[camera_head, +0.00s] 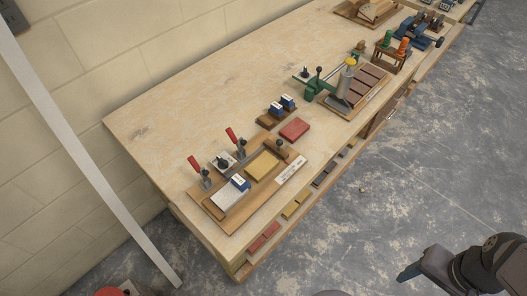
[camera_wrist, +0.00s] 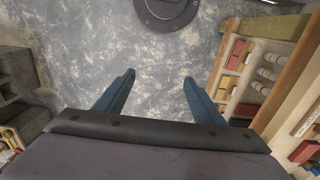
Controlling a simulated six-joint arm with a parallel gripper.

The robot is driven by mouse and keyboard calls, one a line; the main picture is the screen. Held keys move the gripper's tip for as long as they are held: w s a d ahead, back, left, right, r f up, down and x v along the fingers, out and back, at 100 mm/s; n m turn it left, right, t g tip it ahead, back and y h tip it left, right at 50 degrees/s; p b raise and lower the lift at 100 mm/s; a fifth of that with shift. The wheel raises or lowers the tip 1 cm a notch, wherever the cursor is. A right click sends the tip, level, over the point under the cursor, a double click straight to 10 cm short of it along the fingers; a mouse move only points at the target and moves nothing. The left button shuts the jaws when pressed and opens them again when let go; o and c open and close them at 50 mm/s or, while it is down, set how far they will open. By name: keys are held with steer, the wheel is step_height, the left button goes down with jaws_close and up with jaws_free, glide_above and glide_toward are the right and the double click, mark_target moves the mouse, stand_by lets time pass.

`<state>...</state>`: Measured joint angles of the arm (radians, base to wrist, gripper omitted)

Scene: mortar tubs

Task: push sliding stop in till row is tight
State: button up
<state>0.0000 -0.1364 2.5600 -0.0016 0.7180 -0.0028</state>
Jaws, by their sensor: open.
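A wooden fixture board (camera_head: 224,222) lies near the close left end of the bench. On it, a pale grey plate (camera_head: 228,197) and a yellow plate (camera_head: 262,166) lie in a row. A brown block with a dark knob (camera_head: 281,147) stands at the row's far right end; it looks like the sliding stop. Any gap in the row is too small to tell. My gripper (camera_head: 408,271) is at the lower right in the head view, over the floor, far from the fixture. In the wrist view my gripper (camera_wrist: 160,90) is open, with nothing between its blue fingers.
Two red-handled clamps (camera_head: 236,143) rise behind the row. A blue-and-white block (camera_head: 240,182) sits on the grey plate. A red plate (camera_head: 295,129) and a green press (camera_head: 340,88) stand farther along the bench. Shelves below the bench (camera_wrist: 240,70) show right in the wrist view.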

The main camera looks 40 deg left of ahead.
steer(key=c, duration=0.4)
steer(key=shift+w+a, duration=0.15)
steer(key=c, duration=0.3)
steer(key=w+a+f+n+t+y+b, duration=0.1)
steer(key=w+a+f+n+t, duration=0.15)
steer(key=w+a, duration=0.55)
steer(key=n+t+y+b, duration=0.3)
steer(key=n+t+y, duration=0.25)
steer(key=n, duration=0.25)
glide_toward(280, 144)
steer(key=w+d+f, duration=0.7)
steer(key=w+d, duration=0.1)
steer(key=d, duration=0.1)
steer(key=s+a+r+y, duration=0.1)
steer(key=s+a, duration=0.1)
steer(key=a, duration=0.1)
steer(key=s+a+r+n+y, duration=0.1)
steer(key=a+y, duration=0.1)
steer(key=a, duration=0.1)
steer(key=s+a+r+n+y, duration=0.1)
steer(key=s+a, duration=0.1)
steer(key=a, duration=0.1)
steer(key=shift+s+a, duration=0.15)
steer(key=shift+s, duration=0.15)
steer(key=shift+p+x, duration=0.6)
steer(key=shift+x, duration=3.05)
steer(key=shift+w+r, duration=0.1)
steer(key=shift+r, duration=0.05)
steer(key=shift+c, duration=0.6)
